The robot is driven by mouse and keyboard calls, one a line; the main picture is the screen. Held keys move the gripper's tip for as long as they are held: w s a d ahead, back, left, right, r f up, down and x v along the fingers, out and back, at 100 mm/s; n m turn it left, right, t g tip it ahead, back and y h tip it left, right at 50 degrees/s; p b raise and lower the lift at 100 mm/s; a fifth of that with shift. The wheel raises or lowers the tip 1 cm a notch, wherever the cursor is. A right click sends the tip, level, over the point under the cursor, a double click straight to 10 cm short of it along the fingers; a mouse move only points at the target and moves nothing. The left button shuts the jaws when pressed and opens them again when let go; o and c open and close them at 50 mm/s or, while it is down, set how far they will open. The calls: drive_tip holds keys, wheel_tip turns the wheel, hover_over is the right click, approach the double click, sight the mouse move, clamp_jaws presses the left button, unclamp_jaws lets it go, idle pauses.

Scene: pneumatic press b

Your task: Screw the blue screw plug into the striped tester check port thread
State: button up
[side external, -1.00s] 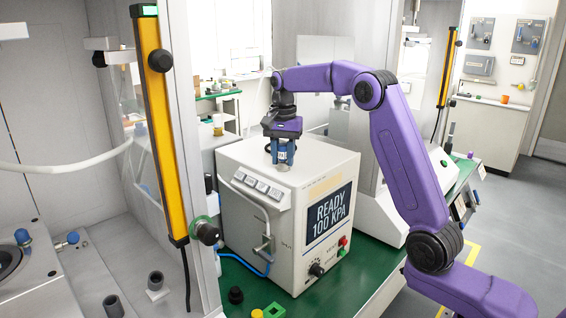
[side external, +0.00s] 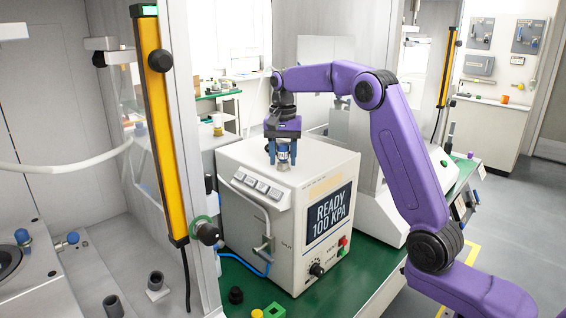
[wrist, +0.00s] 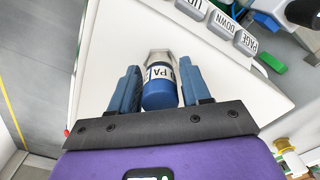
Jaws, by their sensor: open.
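The blue screw plug (wrist: 160,95) is a blue cylinder with a white band of dark lettering. It stands on top of the white tester (side external: 250,215), and its far end meets a pale metal fitting (wrist: 157,57). My gripper (wrist: 160,70) is open, with its two blue fingers on either side of the plug and a gap showing at each side in the wrist view. In the side view my gripper (side external: 282,160) points down over the tester top. I cannot make out stripes or thread at the fitting, nor how deep the plug sits.
The tester's display (side external: 331,214) reads READY 100 KPA. Page buttons (wrist: 222,22) lie on the tester near the fingers. A green block (side external: 273,311) and a black knob (side external: 236,295) are on the green bench. A yellow post (side external: 160,130) stands left.

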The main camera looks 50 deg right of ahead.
drive_tip(key=shift+n, duration=0.8)
drive_tip(key=shift+n, duration=0.9)
drive_tip(key=shift+n, duration=0.7)
drive_tip(key=shift+n, duration=1)
